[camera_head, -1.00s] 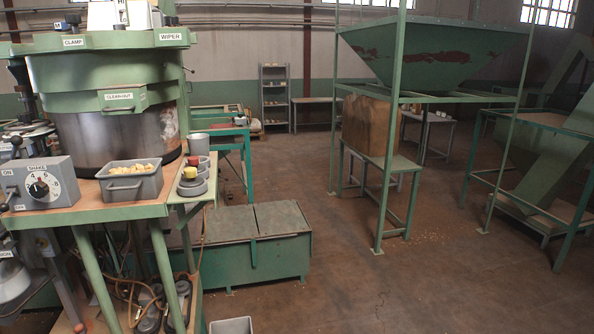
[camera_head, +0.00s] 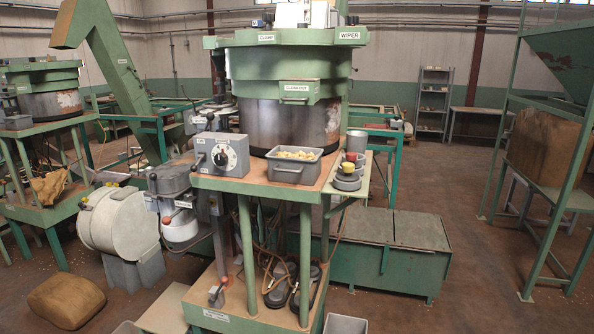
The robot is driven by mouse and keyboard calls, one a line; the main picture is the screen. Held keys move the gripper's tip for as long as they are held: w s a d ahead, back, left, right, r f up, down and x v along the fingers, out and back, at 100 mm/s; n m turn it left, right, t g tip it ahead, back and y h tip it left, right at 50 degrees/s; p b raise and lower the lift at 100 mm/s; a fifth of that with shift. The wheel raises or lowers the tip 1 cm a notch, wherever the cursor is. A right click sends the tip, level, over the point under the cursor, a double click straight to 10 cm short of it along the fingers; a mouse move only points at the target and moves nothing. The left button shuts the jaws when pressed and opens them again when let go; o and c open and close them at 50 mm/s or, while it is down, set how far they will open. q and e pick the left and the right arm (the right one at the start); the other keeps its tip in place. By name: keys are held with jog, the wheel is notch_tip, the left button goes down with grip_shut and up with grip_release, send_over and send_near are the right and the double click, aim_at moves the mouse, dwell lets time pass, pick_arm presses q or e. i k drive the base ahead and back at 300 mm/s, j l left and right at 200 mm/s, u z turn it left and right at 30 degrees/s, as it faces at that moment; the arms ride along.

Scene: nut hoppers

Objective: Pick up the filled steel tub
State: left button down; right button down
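A grey tub (camera_head: 294,171) filled with pale yellow nuts stands on the green machine's wooden-topped table (camera_head: 256,187), in front of the round steel and green sifter drum (camera_head: 285,121). Its front handle faces me. Neither of my grippers shows in the head view, so nothing is seen touching the tub.
A control box with a dial (camera_head: 221,155) stands left of the tub. A side shelf (camera_head: 351,193) at right holds small weights and a grey cup (camera_head: 357,142). An empty-looking grey bin (camera_head: 345,324) is on the floor. A brown sack (camera_head: 66,300) lies at lower left.

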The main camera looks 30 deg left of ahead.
aim_at(303, 172)
jog(key=i+l+u, duration=0.1)
jog(key=u, duration=0.3)
jog(key=i+l+u, duration=0.45)
jog(key=u, duration=0.3)
jog(key=i+l+u, duration=0.1)
jog(key=l+u, duration=0.15)
jog(key=u, duration=0.15)
